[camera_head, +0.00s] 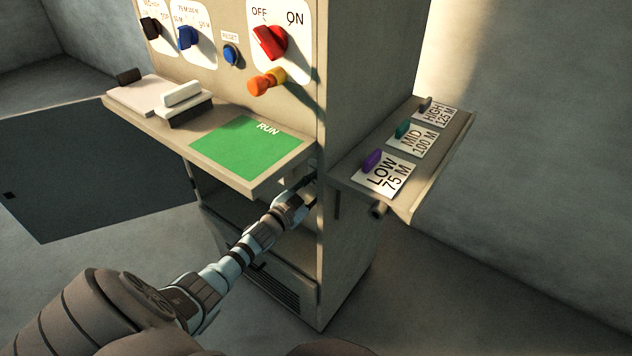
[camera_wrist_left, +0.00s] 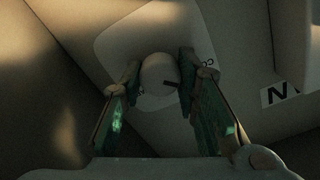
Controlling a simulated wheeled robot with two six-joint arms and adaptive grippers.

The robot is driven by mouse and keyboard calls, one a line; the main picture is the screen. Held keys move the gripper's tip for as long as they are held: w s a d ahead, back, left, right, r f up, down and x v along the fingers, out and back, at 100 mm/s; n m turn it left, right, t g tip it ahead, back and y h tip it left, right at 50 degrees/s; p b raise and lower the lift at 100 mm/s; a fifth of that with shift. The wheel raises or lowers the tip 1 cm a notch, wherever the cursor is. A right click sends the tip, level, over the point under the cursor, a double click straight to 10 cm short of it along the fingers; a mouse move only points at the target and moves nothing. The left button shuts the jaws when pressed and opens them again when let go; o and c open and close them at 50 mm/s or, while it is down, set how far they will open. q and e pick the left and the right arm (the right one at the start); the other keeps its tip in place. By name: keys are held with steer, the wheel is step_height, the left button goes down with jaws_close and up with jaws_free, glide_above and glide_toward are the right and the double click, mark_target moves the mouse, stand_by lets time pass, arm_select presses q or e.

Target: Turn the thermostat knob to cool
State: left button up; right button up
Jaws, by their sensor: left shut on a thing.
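The thermostat knob (camera_wrist_left: 159,73) shows in the left wrist view as a pale round knob on a light rounded plate (camera_wrist_left: 118,45). My left gripper (camera_wrist_left: 158,85) has one finger on each side of it and is shut on it. A dark pointer mark shows at the knob's right side, near small lettering that is too dim to read. In the head view my left gripper (camera_head: 309,184) reaches in under the green RUN shelf, at the cabinet's front right edge. The knob itself is hidden in that view. My right gripper is not in view.
The RUN shelf (camera_head: 246,145) juts out above my left gripper. A side shelf (camera_head: 425,190) with LOW, MID and HIGH cards is to the right. The cabinet panel (camera_head: 225,85) above has a red switch (camera_head: 270,42), an orange handle (camera_head: 266,83) and blue controls.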

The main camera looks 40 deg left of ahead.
arm_select(q)
steer(key=shift+f+n+p, duration=0.1)
steer(key=shift+n+p, duration=0.2)
steer(key=shift+n, duration=0.9)
steer(key=o, duration=1.2)
steer(key=shift+c, duration=0.2)
steer(key=shift+s, duration=0.15)
steer(key=s, duration=1.1)
steer(key=shift+s+d, duration=0.15)
steer(key=shift+s, duration=0.25)
